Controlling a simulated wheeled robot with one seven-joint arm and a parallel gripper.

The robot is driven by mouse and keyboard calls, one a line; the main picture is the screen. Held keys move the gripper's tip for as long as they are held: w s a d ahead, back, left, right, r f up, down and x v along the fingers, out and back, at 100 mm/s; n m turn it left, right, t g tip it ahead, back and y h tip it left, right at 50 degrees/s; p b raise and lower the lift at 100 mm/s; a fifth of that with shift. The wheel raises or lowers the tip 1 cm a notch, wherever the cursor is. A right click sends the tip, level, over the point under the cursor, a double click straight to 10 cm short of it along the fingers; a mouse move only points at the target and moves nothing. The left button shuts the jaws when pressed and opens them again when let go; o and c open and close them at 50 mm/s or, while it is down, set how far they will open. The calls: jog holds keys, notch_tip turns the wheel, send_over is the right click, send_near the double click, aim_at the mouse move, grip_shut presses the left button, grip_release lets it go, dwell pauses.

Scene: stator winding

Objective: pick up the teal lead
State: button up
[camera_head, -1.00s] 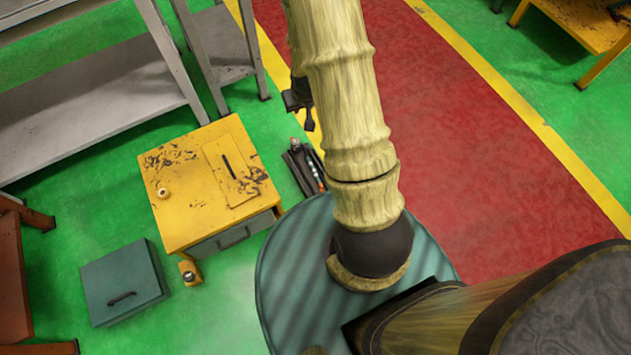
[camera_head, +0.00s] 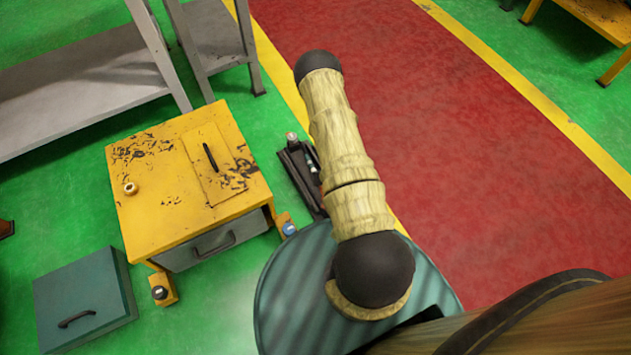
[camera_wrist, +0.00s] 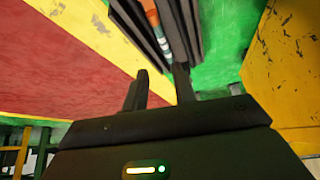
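A black tray (camera_head: 293,168) lies on the floor to the right of the yellow cabinet, partly covered by my arm. A thin striped item in it shows white and teal in the head view (camera_head: 311,160). In the wrist view the same black tray (camera_wrist: 192,25) holds a thin strip with orange, white and teal bands (camera_wrist: 164,45), probably the teal lead; its lower end is close to my fingers. My gripper (camera_wrist: 161,84) has its two fingers apart, with nothing seen between them.
The yellow cabinet (camera_head: 190,185) stands left of the tray, with a teal box (camera_head: 85,300) on the floor beside it. A grey shelf (camera_head: 80,90) is at upper left. The red walkway (camera_head: 450,150) to the right is clear.

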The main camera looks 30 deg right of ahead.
jog(key=shift+f, duration=0.2)
jog(key=b+x, duration=0.6)
jog(key=x, duration=0.5)
jog(key=shift+s+f, duration=0.1)
jog(key=shift+f, duration=0.15)
jog(key=shift+w+f+b, duration=0.3)
jog(key=shift+b, duration=0.15)
jog(key=b+x, duration=0.4)
jog(key=x, duration=0.1)
jog(key=shift+w, duration=0.2)
grip_shut()
